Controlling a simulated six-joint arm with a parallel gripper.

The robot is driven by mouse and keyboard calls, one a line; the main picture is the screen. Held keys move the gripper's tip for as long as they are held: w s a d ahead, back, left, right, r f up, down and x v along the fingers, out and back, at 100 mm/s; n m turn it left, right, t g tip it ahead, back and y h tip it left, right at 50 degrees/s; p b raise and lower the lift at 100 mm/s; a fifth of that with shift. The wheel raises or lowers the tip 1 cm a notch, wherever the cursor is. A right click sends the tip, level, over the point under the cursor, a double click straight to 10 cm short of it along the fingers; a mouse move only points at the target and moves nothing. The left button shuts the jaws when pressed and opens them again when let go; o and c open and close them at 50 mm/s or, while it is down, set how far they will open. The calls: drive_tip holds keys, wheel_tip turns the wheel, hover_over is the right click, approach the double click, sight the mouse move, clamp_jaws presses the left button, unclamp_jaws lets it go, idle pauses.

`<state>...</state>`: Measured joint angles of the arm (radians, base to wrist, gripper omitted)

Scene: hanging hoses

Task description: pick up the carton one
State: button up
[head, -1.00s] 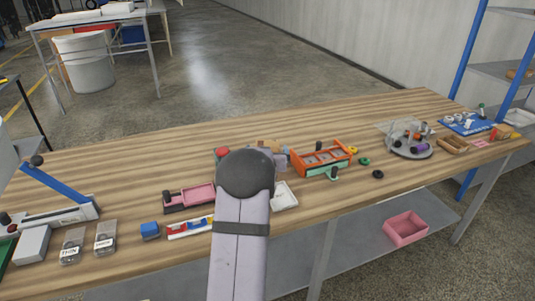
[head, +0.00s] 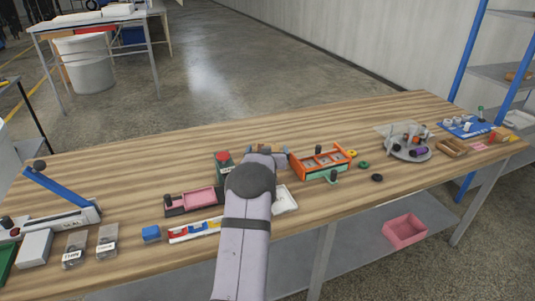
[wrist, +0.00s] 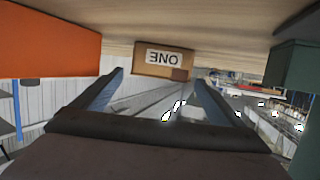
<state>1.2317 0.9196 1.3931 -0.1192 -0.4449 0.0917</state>
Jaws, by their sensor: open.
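The carton labelled ONE (wrist: 148,71) is a small brown box with a white label. It shows upside down in the wrist view, top centre, against the wooden surface. My gripper (wrist: 156,82) is open, with one finger on each side of the carton in the picture. The carton appears ahead of the fingertips, with clear space between the jaws. I cannot tell how far off it is.
In the wrist view an orange block (wrist: 45,40) stands left and a dark green one (wrist: 296,65) right, both close. In the head view a green box with a red button (head: 223,163), an orange rack (head: 322,161) and a pink tray (head: 195,198) surround my arm.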

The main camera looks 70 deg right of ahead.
drive_tip(key=shift+w+d+f, duration=0.15)
drive_tip(key=shift+d, duration=0.25)
drive_tip(key=c, duration=1.2)
wheel_tip(320, 180, up, 10)
